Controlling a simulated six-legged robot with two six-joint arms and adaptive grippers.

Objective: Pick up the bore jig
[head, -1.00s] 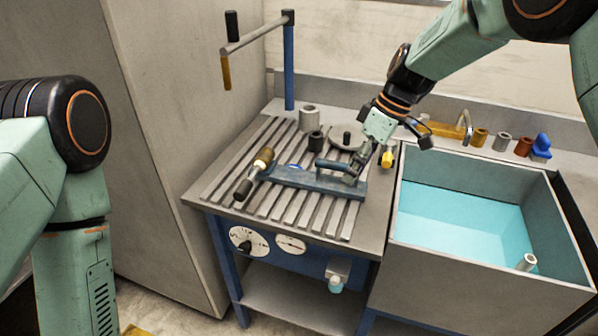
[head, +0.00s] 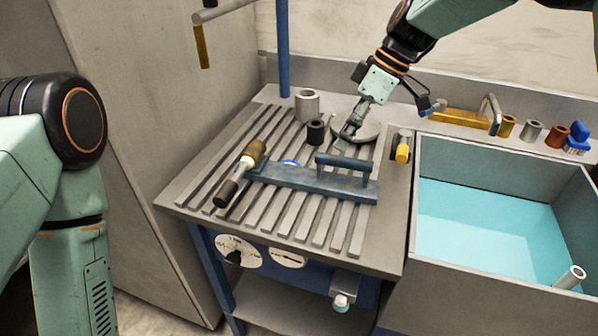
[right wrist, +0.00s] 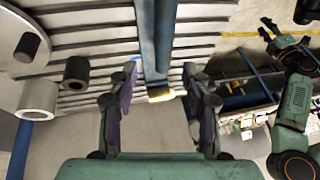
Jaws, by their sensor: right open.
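The bore jig, which I take to be the blue bar (head: 290,177) with a raised handle (head: 345,162), lies across the slatted worktop. In the right wrist view the blue bar (right wrist: 155,35) runs down between my fingers, beyond their tips. My right gripper (head: 349,131) is just behind the jig's handle, by the round grey disc, apart from the jig. In the right wrist view its two fingers (right wrist: 160,76) are spread with nothing between them. My left gripper (right wrist: 270,28) shows small at the upper right there; its jaw state is unclear.
A wood-and-black tool (head: 241,174) lies at the jig's left end. A grey ring (head: 307,104), a dark ring (head: 316,132) and the grey disc (head: 370,130) stand behind. A yellow-ended item (head: 402,152) and a water-filled sink (head: 485,225) are at right.

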